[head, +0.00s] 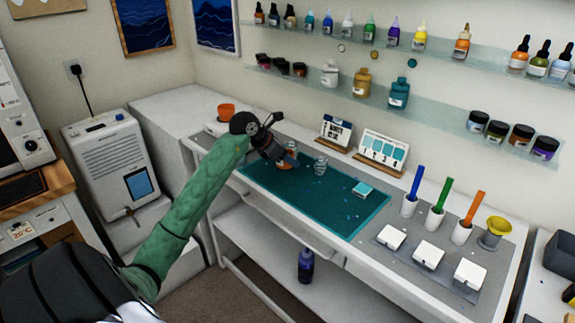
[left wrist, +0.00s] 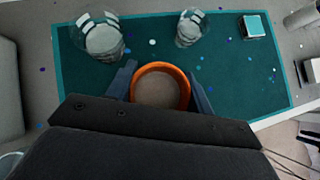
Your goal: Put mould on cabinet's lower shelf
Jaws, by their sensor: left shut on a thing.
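My left gripper (head: 287,158) is over the left part of the teal mat (head: 330,207) on the white workbench. It is shut on a round orange mould (left wrist: 183,84), with one finger on each side of its wall in the left wrist view. In that view the mould is seen from above as an orange ring with a brownish inside. In the head view the gripper hides most of it. A lower shelf (head: 345,290) shows under the bench. My right gripper is in neither view.
Clear cups stand on the mat, one (head: 320,165) right of my gripper. A teal square (head: 363,189) lies farther right. An orange cup (head: 226,110) stands at the back left. A dark purple bottle (head: 305,266) stands on the lower shelf, with bare room around it.

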